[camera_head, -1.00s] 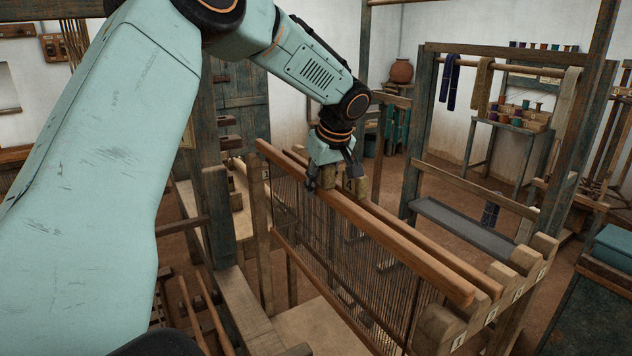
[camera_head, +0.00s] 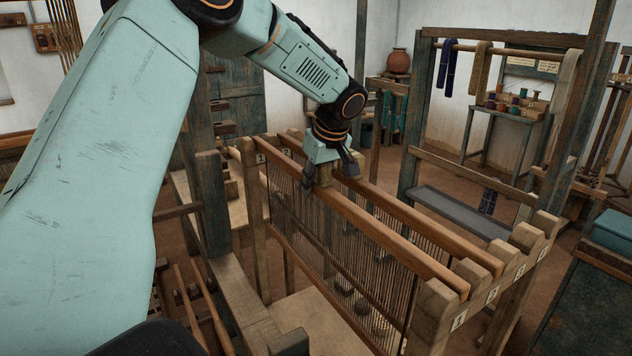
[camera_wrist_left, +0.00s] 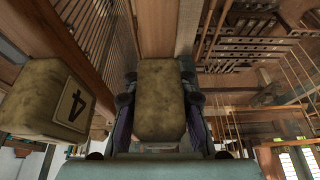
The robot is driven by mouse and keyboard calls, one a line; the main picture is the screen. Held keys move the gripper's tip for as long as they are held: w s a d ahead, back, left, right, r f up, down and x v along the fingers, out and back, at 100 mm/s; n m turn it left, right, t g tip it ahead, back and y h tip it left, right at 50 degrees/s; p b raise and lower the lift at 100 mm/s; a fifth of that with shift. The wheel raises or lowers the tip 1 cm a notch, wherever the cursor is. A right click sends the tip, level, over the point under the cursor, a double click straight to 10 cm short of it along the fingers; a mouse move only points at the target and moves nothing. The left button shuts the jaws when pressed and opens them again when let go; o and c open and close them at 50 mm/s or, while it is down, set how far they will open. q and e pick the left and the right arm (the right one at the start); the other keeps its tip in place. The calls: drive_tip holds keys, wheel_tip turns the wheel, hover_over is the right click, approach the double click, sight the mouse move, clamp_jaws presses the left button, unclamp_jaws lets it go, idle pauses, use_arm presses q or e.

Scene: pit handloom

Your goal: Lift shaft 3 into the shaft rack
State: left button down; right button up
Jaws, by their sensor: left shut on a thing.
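My left gripper (camera_head: 328,178) is shut on the pale block on top of a long wooden shaft (camera_head: 400,243). In the left wrist view this block (camera_wrist_left: 158,100) sits between the two fingers; no number on it shows. The shaft hangs a net of cords below its bar. Its near end appears to lie in the notch marked 1 of the notched shaft rack (camera_head: 436,302). A second shaft (camera_head: 430,228) runs parallel beside it, its end at the notch marked 2. A block marked 4 (camera_wrist_left: 45,95) stands beside the held block. My right gripper is not in view.
A dark wooden frame (camera_head: 415,130) with hanging yarn stands behind the rack. A small table (camera_head: 490,115) holds several spools. A teal box (camera_head: 615,230) is at the right. The notches marked 3 and 4 look empty.

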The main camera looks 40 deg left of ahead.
sight(328, 164)
use_arm(q)
drive_tip(key=shift+d+r, duration=0.1)
drive_tip(key=c, duration=1.2)
unclamp_jaws()
drive_tip(key=shift+s, duration=0.15)
drive_tip(key=shift+o, duration=0.8)
drive_tip(key=v, duration=1.1)
drive_tip(key=shift+d, duration=0.15)
drive_tip(key=shift+r, duration=0.45)
